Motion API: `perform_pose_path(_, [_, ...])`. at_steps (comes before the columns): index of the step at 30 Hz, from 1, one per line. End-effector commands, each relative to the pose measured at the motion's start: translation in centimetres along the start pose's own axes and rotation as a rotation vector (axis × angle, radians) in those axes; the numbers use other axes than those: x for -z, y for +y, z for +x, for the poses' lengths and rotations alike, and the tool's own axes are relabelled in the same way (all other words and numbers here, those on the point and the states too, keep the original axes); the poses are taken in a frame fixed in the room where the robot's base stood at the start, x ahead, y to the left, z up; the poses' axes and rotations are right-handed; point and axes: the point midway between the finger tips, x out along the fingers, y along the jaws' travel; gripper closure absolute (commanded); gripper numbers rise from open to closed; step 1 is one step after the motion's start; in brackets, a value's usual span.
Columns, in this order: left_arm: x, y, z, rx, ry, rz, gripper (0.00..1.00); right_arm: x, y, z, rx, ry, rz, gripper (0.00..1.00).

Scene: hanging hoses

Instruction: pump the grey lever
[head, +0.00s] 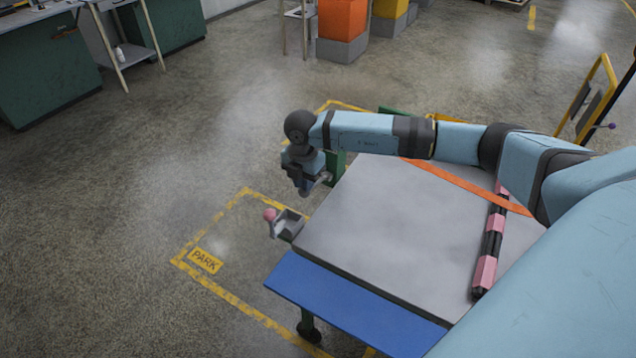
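A small grey bracket-like piece (288,226) stands at the left edge of a grey-topped table or cart (385,235). A pink ball knob (270,215) is at its left end. I cannot tell for sure whether this is the grey lever. My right gripper (315,186) hangs pointing down just above and to the right of the knob in the picture, by the table's far left corner. It appears apart from the knob and bracket. Its fingertips are small and dark, so their opening is unclear. My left gripper is not in view.
A pink-and-black hose (485,262) and an orange strap (450,178) lie on the tabletop. A blue ledge (350,305) runs along the front. Yellow floor lines and a PARK sign (205,260) lie left. A yellow frame (597,95) stands right. Open floor extends left.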

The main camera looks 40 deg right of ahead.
Motion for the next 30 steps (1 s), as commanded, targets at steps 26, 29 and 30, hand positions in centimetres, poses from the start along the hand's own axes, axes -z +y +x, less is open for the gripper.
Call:
perform_pose_path(26, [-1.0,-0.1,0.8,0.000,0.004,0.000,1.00,0.9,0.0,3.1,0.000,0.000,0.001,0.85])
perform_pose_path(29, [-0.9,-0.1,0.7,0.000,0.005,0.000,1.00,1.0,0.0,3.2,0.000,0.000,0.001,0.85])
perform_pose_path(30, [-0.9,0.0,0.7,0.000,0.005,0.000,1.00,1.0,0.0,3.2,0.000,0.000,0.001,0.85])
